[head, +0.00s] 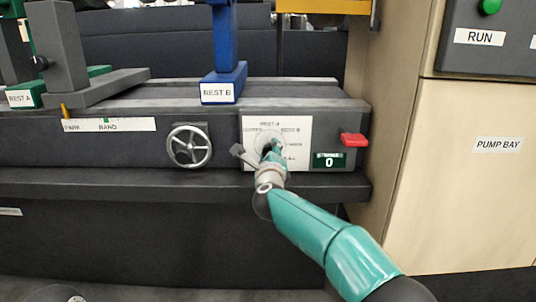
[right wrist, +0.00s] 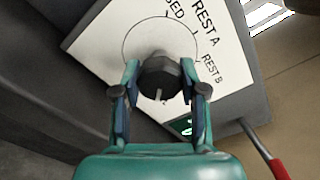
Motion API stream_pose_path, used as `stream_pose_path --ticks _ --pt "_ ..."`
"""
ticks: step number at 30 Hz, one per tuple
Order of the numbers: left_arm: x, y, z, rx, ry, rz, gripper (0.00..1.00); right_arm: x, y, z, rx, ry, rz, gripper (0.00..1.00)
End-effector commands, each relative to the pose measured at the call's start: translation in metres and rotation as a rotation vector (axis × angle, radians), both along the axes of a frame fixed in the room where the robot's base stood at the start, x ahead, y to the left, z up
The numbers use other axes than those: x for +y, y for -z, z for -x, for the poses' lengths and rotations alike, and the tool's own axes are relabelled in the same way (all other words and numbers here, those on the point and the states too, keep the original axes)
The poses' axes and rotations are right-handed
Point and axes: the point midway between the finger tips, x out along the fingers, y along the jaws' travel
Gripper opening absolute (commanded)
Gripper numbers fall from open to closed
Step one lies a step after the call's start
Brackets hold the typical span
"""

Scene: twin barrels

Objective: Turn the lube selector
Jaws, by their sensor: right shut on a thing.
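The lube selector is a dark round knob (right wrist: 158,78) on a white dial plate (head: 303,128) on the front of the grey bed. A small light mark on the knob points toward the bottom of that view. My right gripper (head: 272,150) reaches the plate, and its two fingers are shut on the knob, one on each side. In the head view the gripper hides most of the knob. My left gripper is not in view.
A handwheel (head: 189,146) is left of the plate. A red lever (head: 354,140) and a small green display reading 0 (head: 329,160) are on its right. The blue REST B post (head: 224,80) stands above. The beige PUMP BAY cabinet (head: 460,190) bounds the right side.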

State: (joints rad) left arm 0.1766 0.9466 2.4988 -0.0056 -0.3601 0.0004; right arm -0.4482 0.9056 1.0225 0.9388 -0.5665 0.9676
Motion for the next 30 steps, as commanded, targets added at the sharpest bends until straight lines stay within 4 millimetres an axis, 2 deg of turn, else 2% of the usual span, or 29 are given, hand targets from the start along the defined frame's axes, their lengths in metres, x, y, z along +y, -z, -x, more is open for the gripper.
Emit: stream_pose_path --ticks 1,8,9,13,14,25,30 --pt "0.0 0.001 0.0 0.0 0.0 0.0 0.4 0.001 0.009 -0.001 0.015 -0.003 -0.002 0.07" --pt "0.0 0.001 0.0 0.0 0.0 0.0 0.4 0.001 0.009 -0.001 0.015 -0.003 -0.001 0.07" --pt "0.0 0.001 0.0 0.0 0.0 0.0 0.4 0.001 0.009 -0.001 0.015 -0.003 -0.001 0.44" --pt "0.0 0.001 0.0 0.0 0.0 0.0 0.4 0.001 0.008 -0.001 0.013 -0.003 -0.001 0.65" --pt "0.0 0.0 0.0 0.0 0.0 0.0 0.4 0.001 0.007 0.0 0.013 -0.003 -0.001 0.68" --pt "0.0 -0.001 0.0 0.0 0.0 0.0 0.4 0.0 0.002 0.001 0.004 -0.001 -0.001 0.68" --pt "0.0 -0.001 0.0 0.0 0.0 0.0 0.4 0.001 0.002 0.01 0.005 -0.001 0.001 0.68"
